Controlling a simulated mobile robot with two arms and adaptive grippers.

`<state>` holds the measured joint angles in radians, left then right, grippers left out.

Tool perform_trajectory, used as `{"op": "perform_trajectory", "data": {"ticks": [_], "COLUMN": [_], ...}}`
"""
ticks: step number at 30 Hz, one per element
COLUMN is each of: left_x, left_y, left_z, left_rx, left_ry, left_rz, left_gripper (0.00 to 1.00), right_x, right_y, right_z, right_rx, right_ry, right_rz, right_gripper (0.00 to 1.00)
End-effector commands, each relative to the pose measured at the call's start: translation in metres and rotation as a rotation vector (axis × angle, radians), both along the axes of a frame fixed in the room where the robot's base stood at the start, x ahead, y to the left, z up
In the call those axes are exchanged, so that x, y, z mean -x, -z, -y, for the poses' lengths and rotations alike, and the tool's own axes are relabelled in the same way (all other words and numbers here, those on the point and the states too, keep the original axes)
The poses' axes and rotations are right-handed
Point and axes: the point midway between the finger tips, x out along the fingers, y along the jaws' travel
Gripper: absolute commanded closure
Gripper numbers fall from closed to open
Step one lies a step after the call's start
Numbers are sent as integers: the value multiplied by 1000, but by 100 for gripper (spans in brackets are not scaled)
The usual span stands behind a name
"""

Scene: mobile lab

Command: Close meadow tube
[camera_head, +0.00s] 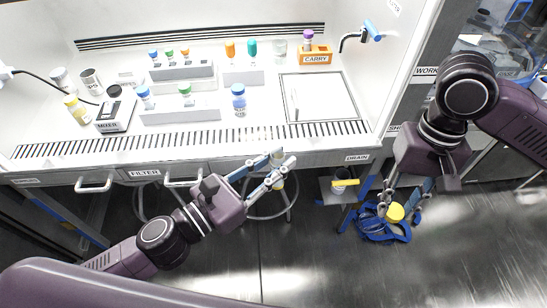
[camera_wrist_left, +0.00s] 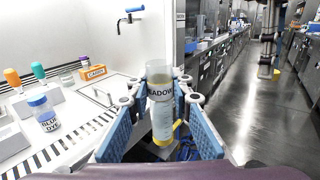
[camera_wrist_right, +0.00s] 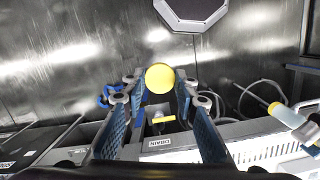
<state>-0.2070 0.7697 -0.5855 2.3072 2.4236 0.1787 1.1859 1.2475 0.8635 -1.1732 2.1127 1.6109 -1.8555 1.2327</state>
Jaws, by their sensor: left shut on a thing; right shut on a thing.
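In the right wrist view the tube (camera_wrist_right: 282,112) is at the right edge. My right gripper (camera_head: 405,207) is shut on a round yellow cap (camera_head: 395,212), which also shows between the fingertips in the right wrist view (camera_wrist_right: 160,78). The cap is well to the right of the tube, apart from it.
The white bench holds a mixer (camera_head: 115,112), a blue-capped bottle (camera_head: 239,99), racks of capped tubes and an orange "CARRY" holder (camera_head: 315,54). A yellow-handled item (camera_head: 345,183) sits below the drain. Open floor lies in front.

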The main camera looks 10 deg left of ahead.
Motion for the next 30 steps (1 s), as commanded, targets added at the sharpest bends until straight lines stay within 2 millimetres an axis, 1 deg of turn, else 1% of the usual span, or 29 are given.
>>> {"op": "perform_trajectory", "data": {"ticks": [5, 8, 10, 14, 18, 20, 21, 24, 27, 30], "left_x": [0, 0, 0, 0, 0, 0, 0, 0, 0, 0], "left_y": [0, 0, 0, 0, 0, 0, 0, 0, 0, 0], "left_z": [0, 0, 0, 0, 0, 0, 0, 0, 0, 0], "left_rx": [0, 1, 1, 1, 1, 1, 1, 1, 1, 1], "left_ry": [-1, -1, -1, -2, -2, -2, -2, -2, -2, -2], "left_rz": [0, 1, 1, 1, 1, 1, 1, 1, 1, 1], "left_gripper": [100, 100, 100, 100, 100, 100, 100, 100, 100, 100], "right_x": [-2, -9, -17, -36, -52, -57, -59, -63, -64, -64], "right_y": [-1, -7, -14, -34, -60, -72, -80, -97, -112, -122], "right_z": [-3, -14, -29, -67, -115, -135, -148, -179, -204, -222], "right_rx": [-2, -9, -16, -27, -33, -31, -29, -22, -13, -7], "right_ry": [7, 44, 93, 228, 393, 464, 511, 622, 717, 788], "right_rz": [1, 4, 8, 9, 6, 5, 4, 2, 2, 2], "right_gripper": [81, 81, 81, 81, 81, 81, 81, 81, 81, 81]}}
